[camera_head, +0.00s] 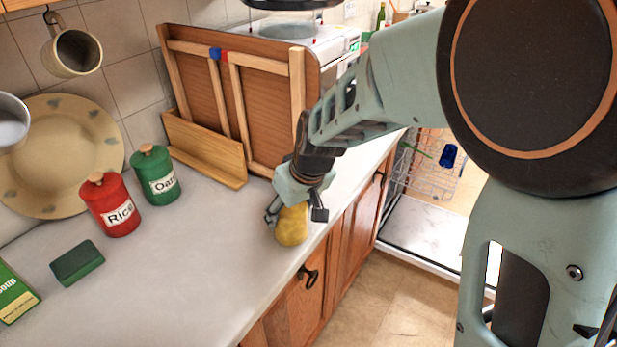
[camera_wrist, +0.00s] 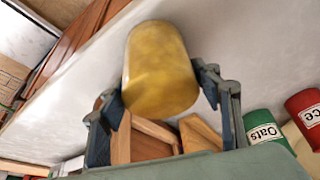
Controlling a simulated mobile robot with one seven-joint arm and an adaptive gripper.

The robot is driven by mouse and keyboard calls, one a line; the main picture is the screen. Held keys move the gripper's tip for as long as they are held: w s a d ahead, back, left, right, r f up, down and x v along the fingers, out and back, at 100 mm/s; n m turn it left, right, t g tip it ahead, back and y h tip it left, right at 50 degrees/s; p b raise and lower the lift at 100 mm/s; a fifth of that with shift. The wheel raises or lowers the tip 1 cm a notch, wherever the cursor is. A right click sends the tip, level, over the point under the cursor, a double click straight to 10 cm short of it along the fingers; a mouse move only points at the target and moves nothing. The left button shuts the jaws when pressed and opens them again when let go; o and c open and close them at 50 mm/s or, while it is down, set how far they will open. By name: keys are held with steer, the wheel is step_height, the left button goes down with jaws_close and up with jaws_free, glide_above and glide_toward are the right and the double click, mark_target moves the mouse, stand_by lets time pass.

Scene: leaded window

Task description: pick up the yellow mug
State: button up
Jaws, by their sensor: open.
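The yellow mug (camera_head: 291,226) stands on the pale countertop close to its front edge. It also shows large between the fingers in the wrist view (camera_wrist: 158,68), with a mottled yellow side; no handle is visible there. My gripper (camera_head: 295,213) is directly above and around the upper part of the mug in the head view. In the wrist view my gripper (camera_wrist: 168,95) is open, with one finger on each side of the mug.
A red Rice canister (camera_head: 110,205), a green Oats canister (camera_head: 155,176) and a green block (camera_head: 77,263) stand to the left. A wooden rack (camera_head: 205,150) rises behind the mug. An open dishwasher (camera_head: 425,225) is at the right. The counter left of the mug is clear.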

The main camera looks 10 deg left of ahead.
steer(key=c, duration=1)
steer(key=shift+c, duration=1)
steer(key=shift+r, duration=0.15)
